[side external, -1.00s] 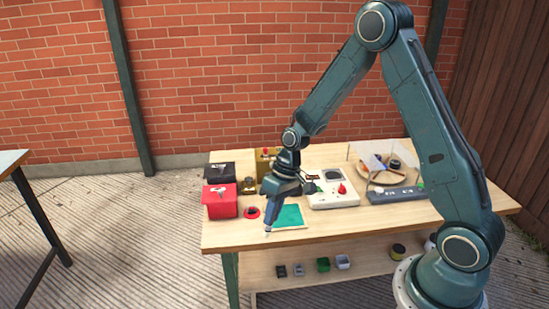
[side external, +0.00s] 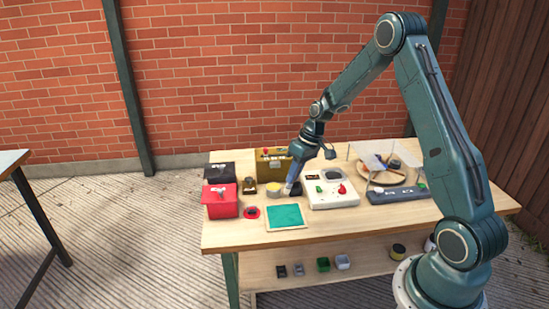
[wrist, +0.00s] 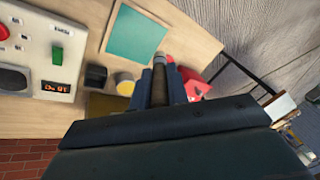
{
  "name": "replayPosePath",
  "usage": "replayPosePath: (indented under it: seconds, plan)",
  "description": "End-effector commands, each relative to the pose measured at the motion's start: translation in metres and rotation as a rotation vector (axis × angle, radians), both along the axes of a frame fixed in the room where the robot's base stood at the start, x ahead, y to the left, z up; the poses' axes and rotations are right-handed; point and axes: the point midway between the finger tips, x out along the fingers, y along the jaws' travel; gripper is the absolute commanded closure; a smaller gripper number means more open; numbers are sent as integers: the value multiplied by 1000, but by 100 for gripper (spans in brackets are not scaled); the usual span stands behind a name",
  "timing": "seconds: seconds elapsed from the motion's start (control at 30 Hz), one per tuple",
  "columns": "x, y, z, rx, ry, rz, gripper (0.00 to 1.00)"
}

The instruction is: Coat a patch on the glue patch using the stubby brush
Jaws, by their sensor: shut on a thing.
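The glue patch (side external: 285,217) is a flat teal square with a pale border, lying near the table's front left. It also shows in the wrist view (wrist: 137,36), and its surface looks evenly teal. My gripper (side external: 291,183) points down and tilted behind the patch, close to a yellow-topped round pot (side external: 273,188). In the wrist view my gripper (wrist: 160,88) is shut on the stubby brush (wrist: 160,62), whose brownish shaft sits between the fingers. The brush tip is small, and I cannot tell whether it touches anything.
A red box (side external: 221,202), a red ring (side external: 251,212) and a brass piece (side external: 249,186) stand left. A dark cup (side external: 296,188) is close beside my gripper. A white control panel (side external: 333,193) is right. A brass-coloured box (side external: 271,164) stands behind.

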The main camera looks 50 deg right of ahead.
Motion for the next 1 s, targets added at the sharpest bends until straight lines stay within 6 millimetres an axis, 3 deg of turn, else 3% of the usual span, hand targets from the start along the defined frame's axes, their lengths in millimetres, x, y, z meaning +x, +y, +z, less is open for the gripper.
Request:
replayPosePath:
  seconds: [0.1, 0.3, 0.67, 1.0]
  plan:
    - [0, -28, 3, -14, -15, -10, 100]
    - [-1, -48, 6, -25, -27, -12, 100]
    - [-1, -49, 1, -25, -27, -12, 100]
    - [-1, -48, -23, -24, -25, -12, 100]
